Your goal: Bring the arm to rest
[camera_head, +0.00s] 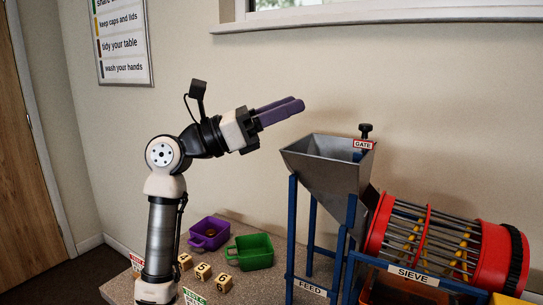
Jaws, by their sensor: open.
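My arm stands at the left of the table, with its forearm bent over to the right. My gripper (297,104) has two purple fingers that point right and slightly up. It is open, with no object seen between the fingers. It is in the air, above and to the left of the grey metal hopper (325,165), and apart from it.
The hopper has a knob marked GATE (366,130) and stands on a blue frame (291,235). A red drum sieve (493,262) is at the right. A purple bin (196,242), a green bin (250,262) and several numbered blocks (203,271) are on the table. The air around my gripper is free.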

